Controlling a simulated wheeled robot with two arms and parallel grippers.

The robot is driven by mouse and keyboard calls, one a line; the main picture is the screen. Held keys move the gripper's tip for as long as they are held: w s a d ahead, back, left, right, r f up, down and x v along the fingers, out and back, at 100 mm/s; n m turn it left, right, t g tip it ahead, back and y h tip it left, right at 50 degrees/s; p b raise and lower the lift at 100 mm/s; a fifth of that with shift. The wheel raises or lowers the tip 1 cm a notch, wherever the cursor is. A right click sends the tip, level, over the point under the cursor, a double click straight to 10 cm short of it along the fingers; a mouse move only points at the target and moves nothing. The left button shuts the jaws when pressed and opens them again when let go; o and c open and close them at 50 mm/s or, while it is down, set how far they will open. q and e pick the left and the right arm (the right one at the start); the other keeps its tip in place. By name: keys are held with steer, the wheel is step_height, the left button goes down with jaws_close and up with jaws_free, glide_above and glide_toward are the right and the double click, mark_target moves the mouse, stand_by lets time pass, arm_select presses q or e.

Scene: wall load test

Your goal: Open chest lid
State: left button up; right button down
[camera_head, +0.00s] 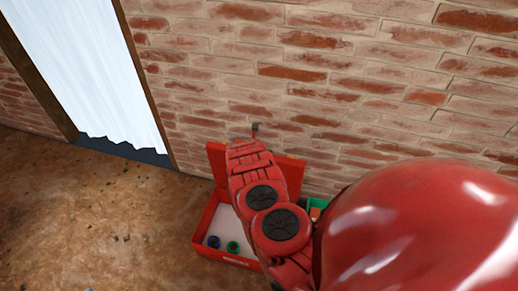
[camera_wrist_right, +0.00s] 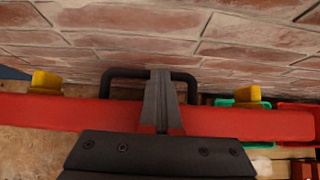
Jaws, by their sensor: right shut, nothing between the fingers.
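The red chest (camera_head: 207,222) stands on the floor near the brick wall. Its lid (camera_head: 291,175) is raised and stands roughly upright at the back, so the pale inside shows. My right arm reaches over the chest and hides much of it. My right gripper (camera_head: 256,128) is above the lid's top edge. In the right wrist view the shut, empty fingers (camera_wrist_right: 161,98) cross the red lid edge (camera_wrist_right: 245,124) and overlap the black handle (camera_wrist_right: 125,73); contact is unclear. Yellow latches (camera_wrist_right: 46,82) sit along that edge. My left gripper is not in view.
The brick wall (camera_head: 330,90) is close behind the lid. Open brown floor (camera_head: 110,225) lies to the left.

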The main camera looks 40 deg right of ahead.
steer(key=shift+s+f, duration=0.1)
steer(key=shift+s, duration=0.05)
steer(key=p+v, duration=1.4)
steer(key=v, duration=0.3)
steer(key=shift+a+r, duration=0.15)
steer(key=shift+r, duration=0.05)
steer(key=shift+a+f, duration=0.1)
